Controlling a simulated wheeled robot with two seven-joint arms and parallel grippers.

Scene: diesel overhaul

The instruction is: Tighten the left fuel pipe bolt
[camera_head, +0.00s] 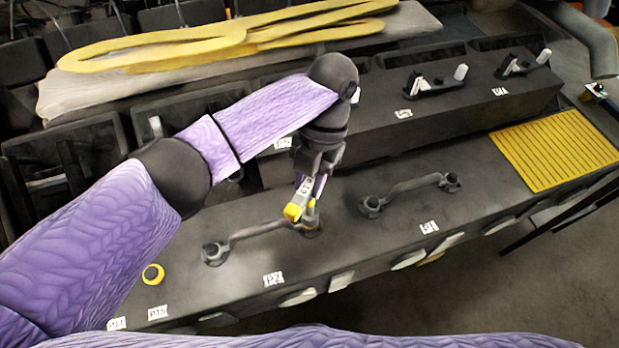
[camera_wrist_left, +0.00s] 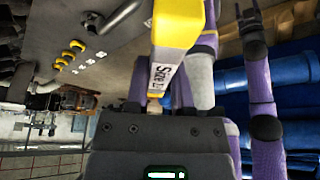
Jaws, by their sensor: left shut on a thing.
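A dark fuel pipe (camera_head: 255,232) lies on the engine's grey front ledge, with a round bolt at each end. Its left-end bolt (camera_head: 213,252) is in plain view. My left gripper (camera_head: 314,160) points down above its right end, shut on a tool with a yellow head (camera_head: 293,212) and a pale, labelled shank. The yellow head is at or just above the right-end bolt (camera_head: 311,228), partly covering it. I cannot tell whether it is seated. In the left wrist view the tool (camera_wrist_left: 163,72) reads "Size" and sticks out from the gripper (camera_wrist_left: 160,130).
A second pipe (camera_head: 410,187) lies to the right on the ledge. A yellow ring (camera_head: 153,274) sits at the left, near white labels. A yellow ribbed mat (camera_head: 556,149) is at the right. A yellow gasket (camera_head: 225,40) lies behind on a grey slab. The ledge's front edge drops to floor.

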